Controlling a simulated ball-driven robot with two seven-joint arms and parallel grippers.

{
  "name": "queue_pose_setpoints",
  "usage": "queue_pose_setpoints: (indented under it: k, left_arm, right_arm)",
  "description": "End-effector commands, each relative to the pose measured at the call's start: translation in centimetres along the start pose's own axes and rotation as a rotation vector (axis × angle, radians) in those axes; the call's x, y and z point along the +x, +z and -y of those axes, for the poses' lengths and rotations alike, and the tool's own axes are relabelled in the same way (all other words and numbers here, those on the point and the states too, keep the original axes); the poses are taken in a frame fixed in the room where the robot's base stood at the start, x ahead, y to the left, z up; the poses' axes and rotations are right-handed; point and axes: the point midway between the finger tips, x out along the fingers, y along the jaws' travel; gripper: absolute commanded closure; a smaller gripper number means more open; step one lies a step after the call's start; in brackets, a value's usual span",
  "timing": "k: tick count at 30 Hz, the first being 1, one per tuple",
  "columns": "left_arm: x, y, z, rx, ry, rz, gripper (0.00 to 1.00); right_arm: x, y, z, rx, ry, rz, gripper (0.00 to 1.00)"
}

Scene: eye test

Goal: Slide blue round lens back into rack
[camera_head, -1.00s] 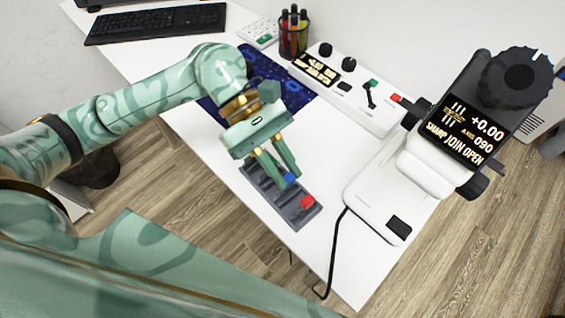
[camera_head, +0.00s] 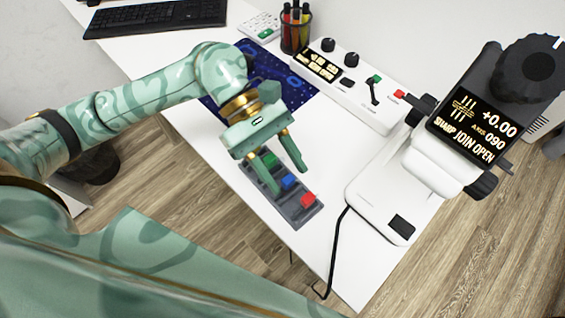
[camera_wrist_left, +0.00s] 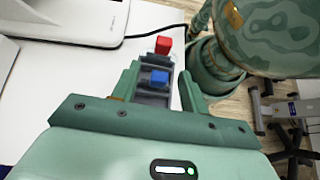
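The dark grey slotted rack (camera_head: 284,209) lies on the white table. Near its front end stand a red block (camera_head: 308,200) and a blue block (camera_head: 288,181), which seems to be the blue lens's grip; its round part is hidden. A green block (camera_head: 270,160) sits further back, partly behind a finger. My left gripper (camera_head: 290,180) is open above the rack, fingers apart on either side of the blue block's line. In the left wrist view the blue block (camera_wrist_left: 159,77) shows between the open fingers, with the red block (camera_wrist_left: 163,45) beyond. My right gripper is not in view.
A white instrument with a display and black knobs (camera_head: 470,120) stands on the right, its cable hanging over the table edge. Behind are a control box (camera_head: 350,85), a pen cup (camera_head: 296,30), a dark blue mat (camera_head: 295,92) and a keyboard (camera_head: 155,18).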

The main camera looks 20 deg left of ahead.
Motion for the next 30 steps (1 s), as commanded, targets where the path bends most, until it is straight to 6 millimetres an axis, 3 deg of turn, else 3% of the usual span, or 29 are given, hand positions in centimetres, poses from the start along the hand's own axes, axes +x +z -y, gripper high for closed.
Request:
queue_pose_setpoints:
  k: [6, 10, 24, 30]
  left_arm:
    - [-0.2, 0.0, 0.0, -0.001, 0.000, 0.000, 0.56]
    - [-1.5, 0.0, -0.1, -0.001, 0.002, -0.004, 0.56]
    - [-13.4, 0.0, -0.1, -0.002, 0.005, -0.004, 0.56]
    - [-15.9, -0.1, 0.0, -0.002, 0.001, -0.001, 0.56]
  right_arm:
    - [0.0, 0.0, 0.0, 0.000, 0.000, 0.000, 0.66]
    - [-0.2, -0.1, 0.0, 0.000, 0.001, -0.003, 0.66]
    - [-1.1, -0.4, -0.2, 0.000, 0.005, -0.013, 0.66]
    - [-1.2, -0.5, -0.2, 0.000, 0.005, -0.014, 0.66]
